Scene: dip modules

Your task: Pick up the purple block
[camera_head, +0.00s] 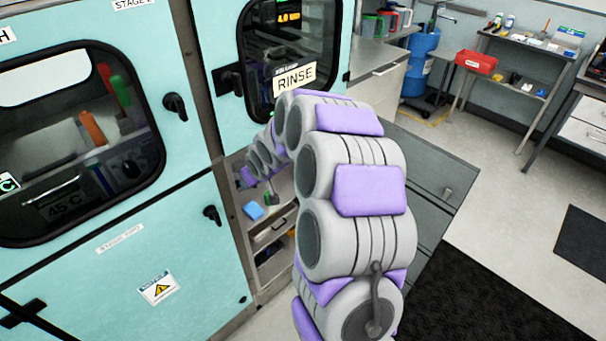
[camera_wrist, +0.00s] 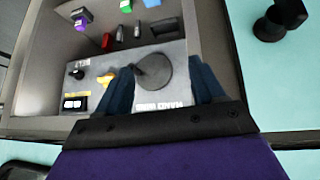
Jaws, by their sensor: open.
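In the wrist view, a small purple block (camera_wrist: 80,24) sits at the upper left, on the far side of an open grey compartment. My gripper (camera_wrist: 163,82) reaches up from the bottom of that view. In the head view my arm reaches into the open bay under the rinse window, and I cannot make out the purple block there.
Green (camera_wrist: 126,6), blue (camera_wrist: 152,3) and red (camera_wrist: 107,40) pieces lie near the purple block. A yellow piece (camera_wrist: 107,77) is left of the fingers. The compartment's grey side walls bound the space. In the head view, a blue block (camera_head: 253,211) lies in the bay below my arm.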

